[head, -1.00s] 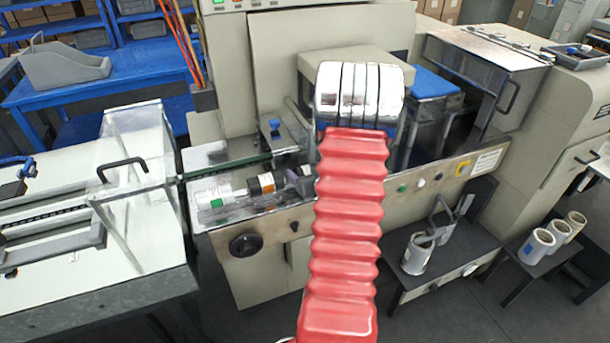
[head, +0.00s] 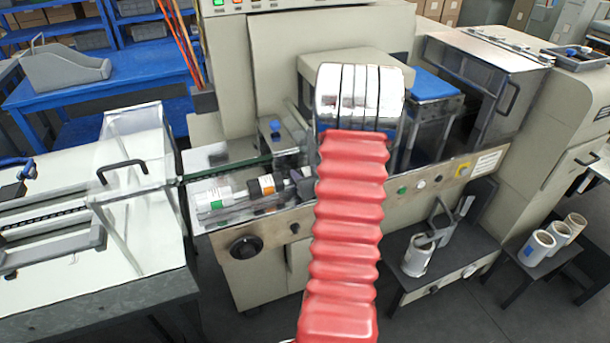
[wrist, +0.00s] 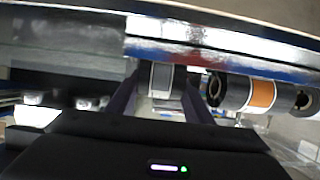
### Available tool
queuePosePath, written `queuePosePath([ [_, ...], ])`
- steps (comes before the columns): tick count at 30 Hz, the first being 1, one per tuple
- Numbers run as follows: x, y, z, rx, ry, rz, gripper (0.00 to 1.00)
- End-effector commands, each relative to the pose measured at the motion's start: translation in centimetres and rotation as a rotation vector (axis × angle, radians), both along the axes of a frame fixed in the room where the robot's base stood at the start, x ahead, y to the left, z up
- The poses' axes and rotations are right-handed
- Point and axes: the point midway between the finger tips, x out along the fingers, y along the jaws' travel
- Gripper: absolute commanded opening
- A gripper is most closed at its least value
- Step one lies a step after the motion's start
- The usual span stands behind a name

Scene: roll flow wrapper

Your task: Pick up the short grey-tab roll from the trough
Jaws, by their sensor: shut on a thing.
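My gripper (wrist: 158,105) shows in the wrist view, its two purple-grey fingers on either side of a short roll with a grey tab and pale edges (wrist: 161,77). The fingers are shut on this roll. In the head view my gripper (head: 299,186) is at the right end of the trough (head: 238,214), mostly hidden behind my red arm sleeve. The short roll cannot be made out there. I cannot tell whether it still touches the trough.
A dark roll with an orange label (head: 263,187) and a white roll with a green label (head: 213,198) lie in the trough left of my gripper. The machine housing (head: 270,60) rises close behind. White rolls (head: 537,247) stand on a low stand at right.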

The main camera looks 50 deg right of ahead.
Motion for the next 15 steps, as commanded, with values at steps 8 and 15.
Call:
queuePosePath([
  [8, 0.0, 0.0, 2.0, -0.004, -0.001, 0.001, 0.21],
  [15, 0.0, 0.0, 5.6, -0.005, -0.003, 0.000, 0.21],
])
